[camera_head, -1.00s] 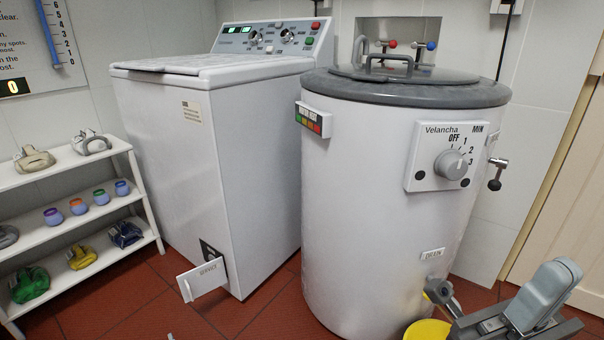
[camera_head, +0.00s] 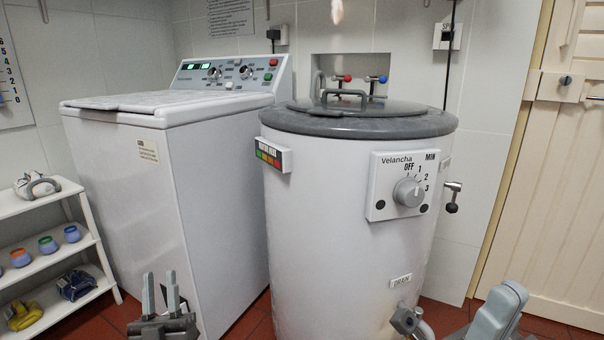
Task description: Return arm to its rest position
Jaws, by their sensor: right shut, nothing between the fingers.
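My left gripper (camera_head: 160,285) shows at the bottom left, in front of the white top-loading washer (camera_head: 200,200). Its two grey fingers point up and stand apart with nothing between them. My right gripper (camera_head: 502,300) is at the bottom right edge, beside the lower right of the round white boiler (camera_head: 340,230). It is shut and empty, and its lower part is cut off by the frame. Neither gripper appears to touch anything. Most of both arms is out of view.
A metal drain tap (camera_head: 405,319) sits low on the boiler, left of my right gripper. A white shelf (camera_head: 55,257) with small jars stands at the left. A cream slatted door (camera_head: 548,200) is at the right. Red tiled floor shows at the bottom.

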